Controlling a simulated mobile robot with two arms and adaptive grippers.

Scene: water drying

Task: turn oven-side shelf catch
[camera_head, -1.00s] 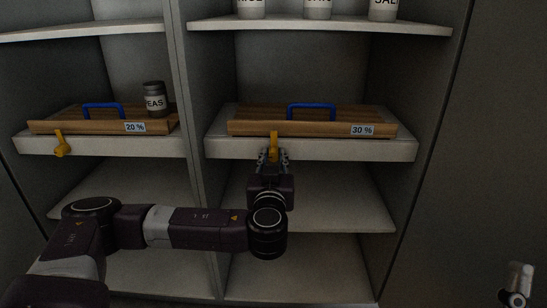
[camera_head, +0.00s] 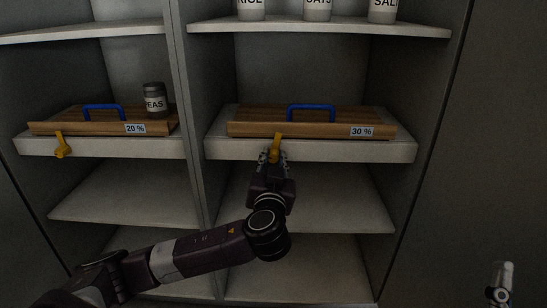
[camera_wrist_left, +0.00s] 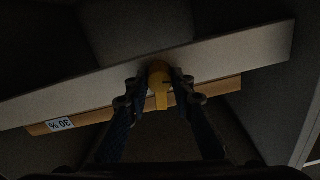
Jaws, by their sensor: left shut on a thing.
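A yellow catch (camera_head: 277,146) sits on the front edge of the right-hand middle shelf (camera_head: 225,149), below a wooden board labelled 30 %. It hangs down, tilted a little, its lower end to the left. My left gripper (camera_head: 272,157) is shut on this catch from below and in front. In the left wrist view the catch (camera_wrist_left: 159,82) shows between the two fingertips (camera_wrist_left: 158,90). A second yellow catch (camera_head: 62,145) hangs on the left-hand middle shelf, with nothing touching it. I cannot tell which shelf is on the oven side. My right gripper is not seen.
Wooden boards with blue handles lie on the right shelf (camera_head: 255,122) and left shelf (camera_head: 70,120). A PEAS jar (camera_head: 154,101) stands at the left one. Labelled jars (camera_head: 317,9) stand above. Lower shelves are bare. A pale part (camera_head: 501,285) shows at lower right.

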